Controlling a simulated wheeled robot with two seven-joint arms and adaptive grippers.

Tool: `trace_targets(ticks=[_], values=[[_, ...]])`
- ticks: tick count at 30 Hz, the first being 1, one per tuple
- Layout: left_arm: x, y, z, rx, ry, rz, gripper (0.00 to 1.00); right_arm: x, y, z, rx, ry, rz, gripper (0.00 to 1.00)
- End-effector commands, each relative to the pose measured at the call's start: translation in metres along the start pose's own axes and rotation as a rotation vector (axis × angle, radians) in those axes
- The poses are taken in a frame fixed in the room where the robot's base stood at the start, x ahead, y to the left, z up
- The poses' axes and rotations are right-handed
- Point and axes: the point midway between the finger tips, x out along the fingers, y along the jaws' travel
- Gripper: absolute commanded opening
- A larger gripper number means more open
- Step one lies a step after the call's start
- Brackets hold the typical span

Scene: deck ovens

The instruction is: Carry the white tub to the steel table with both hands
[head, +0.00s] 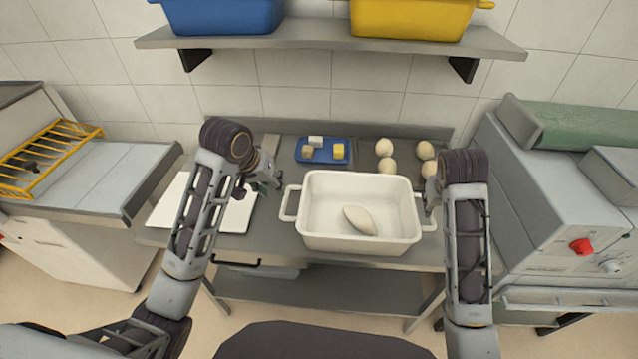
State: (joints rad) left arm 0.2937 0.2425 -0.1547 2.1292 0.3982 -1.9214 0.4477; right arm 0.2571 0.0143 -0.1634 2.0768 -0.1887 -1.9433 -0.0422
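The white tub (345,243) is upright at the middle of the steel table (284,247), near its front edge. A pale oval dough piece (360,219) lies inside it. I cannot tell if the tub's base touches the tabletop. My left gripper (270,180) is just left of and behind the tub's left handle (289,203), apparently apart from it; its finger opening is unclear. My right gripper (432,201) is at the tub's right handle (429,222), partly hidden by my forearm, so its grip does not show.
A white board (232,214) lies on the table at left. A blue tray (314,157) with small blocks and several dough balls (384,147) are behind the tub. A shelf (320,35) with blue and yellow bins hangs above. Machines stand on both sides.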

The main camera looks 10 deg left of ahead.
Motion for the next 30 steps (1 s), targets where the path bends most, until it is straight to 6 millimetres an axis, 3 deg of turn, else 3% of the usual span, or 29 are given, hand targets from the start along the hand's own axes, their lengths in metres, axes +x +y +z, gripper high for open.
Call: trace_targets(ticks=[9, 30], values=[[0.000, 0.000, 0.000, 0.000, 0.000, 0.000, 0.34, -0.025, 0.000, 0.000, 0.000, 0.000, -0.001, 0.34], [0.000, 0.000, 0.000, 0.000, 0.000, 0.000, 0.34, -0.026, 0.000, 0.000, 0.000, -0.001, -0.001, 0.34]])
